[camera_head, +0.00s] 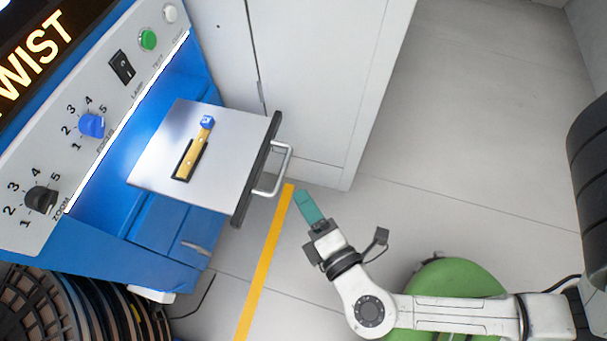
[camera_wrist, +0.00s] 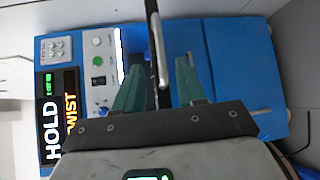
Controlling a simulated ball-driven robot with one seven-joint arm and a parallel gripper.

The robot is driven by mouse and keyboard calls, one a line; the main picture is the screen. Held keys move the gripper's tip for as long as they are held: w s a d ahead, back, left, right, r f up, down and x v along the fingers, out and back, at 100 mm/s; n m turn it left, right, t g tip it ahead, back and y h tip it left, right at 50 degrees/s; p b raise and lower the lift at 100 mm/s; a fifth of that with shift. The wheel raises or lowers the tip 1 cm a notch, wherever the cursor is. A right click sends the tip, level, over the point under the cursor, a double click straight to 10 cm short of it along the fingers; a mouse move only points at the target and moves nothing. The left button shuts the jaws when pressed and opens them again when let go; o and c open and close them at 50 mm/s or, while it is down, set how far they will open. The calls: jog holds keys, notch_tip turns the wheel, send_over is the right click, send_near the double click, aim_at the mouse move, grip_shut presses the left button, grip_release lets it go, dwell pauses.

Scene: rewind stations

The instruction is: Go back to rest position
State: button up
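My gripper (camera_head: 307,207) with teal fingers hangs in front of the blue machine, right of the drawer handle (camera_head: 283,168) and apart from it. In the wrist view its two teal fingers (camera_wrist: 160,82) stand apart, and I see nothing held between them. The handle (camera_wrist: 157,45) shows in the wrist view beyond and between the fingers. The metal drawer tray (camera_head: 160,145) is pulled out. A yellow-brown piece with a blue end (camera_head: 192,158) lies on it in a dark holder.
The machine's panel has a blue knob (camera_head: 92,125), a black knob (camera_head: 40,199) and a green button (camera_head: 148,39). A white cabinet (camera_head: 320,80) stands behind the drawer. Stacked reels (camera_head: 70,310) stand at lower left. Grey floor (camera_head: 470,130) is open to the right.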

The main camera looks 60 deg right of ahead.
dwell(0.5)
jog(key=s+d+f+m+g, duration=0.2)
jog(key=d+f+m+g, duration=0.1)
jog(key=d+m+g, duration=0.35)
jog(key=s+d+f+m+g, duration=0.1)
jog(key=d+f+m+g, duration=0.2)
jog(key=d+m+g, duration=0.3)
jog(key=a+f+m+y, duration=0.2)
jog(key=a+f+y, duration=0.1)
jog(key=a+y, duration=0.4)
notch_tip(320, 180, up, 20)
jog(key=d+p, duration=0.1)
jog(key=p, duration=1.8)
jog(key=shift+s+d+f+g, duration=0.25)
jog(key=shift+s+g, duration=0.05)
jog(key=shift+g, duration=0.15)
